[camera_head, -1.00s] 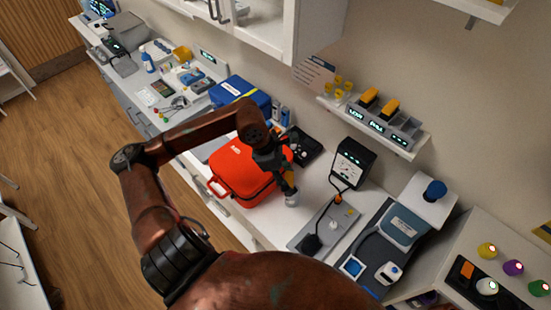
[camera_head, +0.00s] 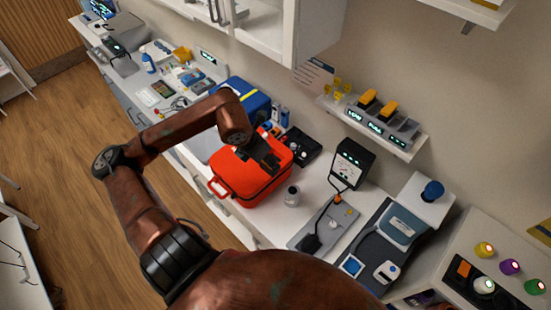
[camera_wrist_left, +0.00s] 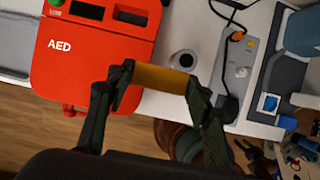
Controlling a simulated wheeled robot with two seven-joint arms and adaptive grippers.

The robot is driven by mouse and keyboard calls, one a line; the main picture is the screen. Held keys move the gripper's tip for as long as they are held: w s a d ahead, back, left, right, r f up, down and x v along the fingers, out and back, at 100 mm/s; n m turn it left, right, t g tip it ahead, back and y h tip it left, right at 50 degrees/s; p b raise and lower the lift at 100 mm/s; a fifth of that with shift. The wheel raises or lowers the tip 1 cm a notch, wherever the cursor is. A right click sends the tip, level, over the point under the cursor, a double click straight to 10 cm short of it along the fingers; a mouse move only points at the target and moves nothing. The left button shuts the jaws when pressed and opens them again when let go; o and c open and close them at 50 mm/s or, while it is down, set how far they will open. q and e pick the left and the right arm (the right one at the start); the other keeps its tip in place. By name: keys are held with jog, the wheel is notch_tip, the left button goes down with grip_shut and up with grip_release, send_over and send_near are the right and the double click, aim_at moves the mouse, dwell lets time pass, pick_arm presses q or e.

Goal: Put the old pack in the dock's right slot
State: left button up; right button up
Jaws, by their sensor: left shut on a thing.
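My left gripper (camera_wrist_left: 160,85) is shut on an orange-yellow pack (camera_wrist_left: 155,78), gripped at both ends in the left wrist view. In the head view the gripper (camera_head: 266,156) is over the red AED case (camera_head: 248,178), and the pack is hidden there. The case also shows in the wrist view (camera_wrist_left: 85,65), with dark recesses in its upper part. The grey dock (camera_head: 380,127) is on the wall shelf at the right. Orange packs stand in its left slot (camera_head: 367,98) and middle slot (camera_head: 388,108); its right slot (camera_head: 406,128) looks empty. My right gripper is out of view.
A small grey cylinder (camera_head: 292,196) stands on the counter beside the case. A black meter (camera_head: 350,163) with a cable stands below the shelf. A blue bag (camera_head: 241,98) is behind the case. A white wall cabinet (camera_head: 300,40) hangs above.

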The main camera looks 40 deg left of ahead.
pick_arm(q)
jog(key=w+a+f+p, duration=0.1)
jog(key=w+a+f, duration=0.1)
jog(key=w+f, duration=0.2)
jog(key=w+a+f+p, duration=0.2)
jog(key=w+f, duration=0.2)
jog(key=w+a+f+p, duration=0.1)
jog(key=w+a+f, duration=0.1)
jog(key=w+f, duration=0.2)
jog(key=shift+a+p, duration=0.3)
jog(key=shift+p, duration=0.05)
jog(key=shift+f, duration=0.2)
jog(key=shift+f, duration=0.15)
jog(key=shift+f+b, duration=0.15)
jog(key=shift+b, duration=0.15)
jog(key=o, duration=1.4)
jog(key=shift+c, duration=0.2)
